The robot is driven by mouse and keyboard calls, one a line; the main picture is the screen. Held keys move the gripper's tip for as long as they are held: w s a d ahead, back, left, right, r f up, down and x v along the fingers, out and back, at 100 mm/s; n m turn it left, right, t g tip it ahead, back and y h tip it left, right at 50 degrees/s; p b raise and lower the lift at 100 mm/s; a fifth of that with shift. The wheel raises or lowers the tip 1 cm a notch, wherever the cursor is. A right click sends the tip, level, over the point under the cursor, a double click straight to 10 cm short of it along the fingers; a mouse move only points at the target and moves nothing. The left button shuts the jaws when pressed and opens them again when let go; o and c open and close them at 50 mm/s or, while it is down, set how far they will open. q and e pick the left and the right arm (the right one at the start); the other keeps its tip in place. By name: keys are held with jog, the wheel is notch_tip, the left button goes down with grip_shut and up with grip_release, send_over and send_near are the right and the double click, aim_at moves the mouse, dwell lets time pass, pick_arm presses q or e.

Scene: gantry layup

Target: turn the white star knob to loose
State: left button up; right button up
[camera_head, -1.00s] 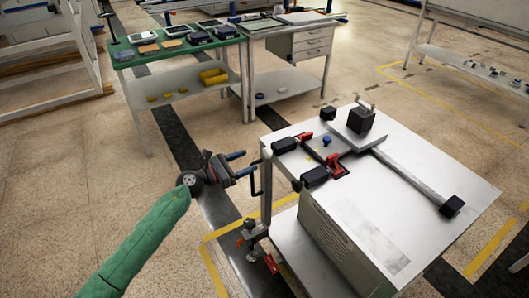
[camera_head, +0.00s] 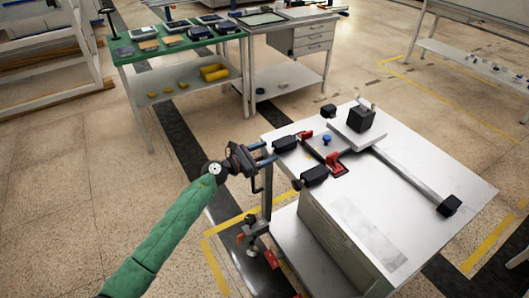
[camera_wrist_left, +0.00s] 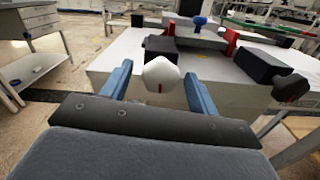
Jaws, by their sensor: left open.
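The white star knob (camera_wrist_left: 161,75) shows in the left wrist view, facing me, with a small red mark low on its face. It sits at the near end of a black block (camera_wrist_left: 160,47) on the table edge. My left gripper (camera_head: 267,153) is open at the left edge of the table. In the left wrist view its two blue fingers stand left and right of the knob, with gaps showing on both sides. In the head view I cannot make out the knob beside the fingertips. My right gripper is in neither view.
A second black block (camera_head: 315,176) with a dark knob (camera_wrist_left: 290,88) stands to the right. Red clamps (camera_head: 337,166), a blue knob (camera_head: 326,140) and a long bar (camera_head: 412,176) are on the white table (camera_head: 440,150). A green-topped bench (camera_head: 125,52) stands behind.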

pick_arm(q)
jog(key=c, duration=1)
jog(key=shift+o, duration=0.2)
